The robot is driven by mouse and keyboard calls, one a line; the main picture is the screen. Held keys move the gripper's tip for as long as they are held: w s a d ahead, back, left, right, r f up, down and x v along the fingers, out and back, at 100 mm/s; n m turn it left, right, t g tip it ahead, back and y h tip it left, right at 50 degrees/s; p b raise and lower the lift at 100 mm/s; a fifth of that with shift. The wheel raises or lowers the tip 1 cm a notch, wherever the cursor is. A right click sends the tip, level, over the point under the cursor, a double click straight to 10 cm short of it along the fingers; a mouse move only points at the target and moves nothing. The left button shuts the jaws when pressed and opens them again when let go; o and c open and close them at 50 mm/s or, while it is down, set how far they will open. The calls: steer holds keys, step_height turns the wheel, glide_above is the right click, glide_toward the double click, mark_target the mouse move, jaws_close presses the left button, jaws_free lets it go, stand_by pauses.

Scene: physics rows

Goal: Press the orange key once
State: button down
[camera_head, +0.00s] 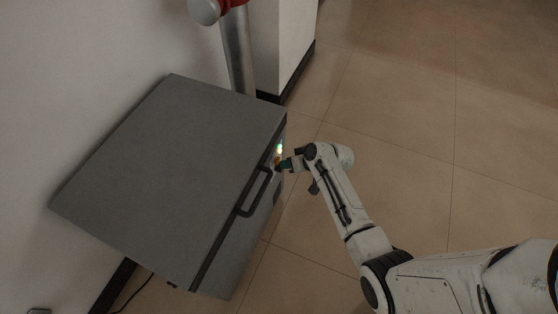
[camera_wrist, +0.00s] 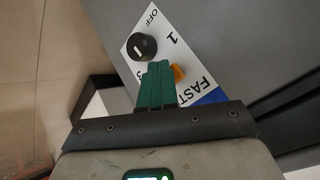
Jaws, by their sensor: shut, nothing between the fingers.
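The orange key (camera_wrist: 179,72) sits on a white control panel (camera_wrist: 186,48) in the wrist view, just right of my fingertips. My gripper (camera_wrist: 157,68) is shut and empty, its green fingers together over the panel. The fingers partly cover the panel's print; I cannot tell whether they touch the key. A black round knob (camera_wrist: 142,47) is just beyond the fingertips to the left. In the head view my gripper (camera_head: 284,164) is at the front face of the grey appliance, near a small orange spot and lit spots.
The grey appliance (camera_head: 170,180) has a dark handle (camera_head: 254,192) on its front, close to my gripper. A metal post (camera_head: 237,55) and a white wall block (camera_head: 285,40) stand behind it. The tiled floor (camera_head: 400,120) to the right is clear.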

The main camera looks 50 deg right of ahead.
steer(key=shift+s+d, duration=0.2)
steer(key=shift+s, duration=0.4)
steer(key=shift+s+d+p, duration=0.2)
steer(key=shift+s+d, duration=0.1)
steer(key=shift+s, duration=0.5)
steer(key=shift+s+d+p, duration=0.2)
steer(key=shift+s+d, duration=0.05)
steer(key=shift+s, duration=0.5)
steer(key=shift+s+d+p, duration=0.2)
steer(key=shift+s+d, duration=0.1)
steer(key=shift+s, duration=0.5)
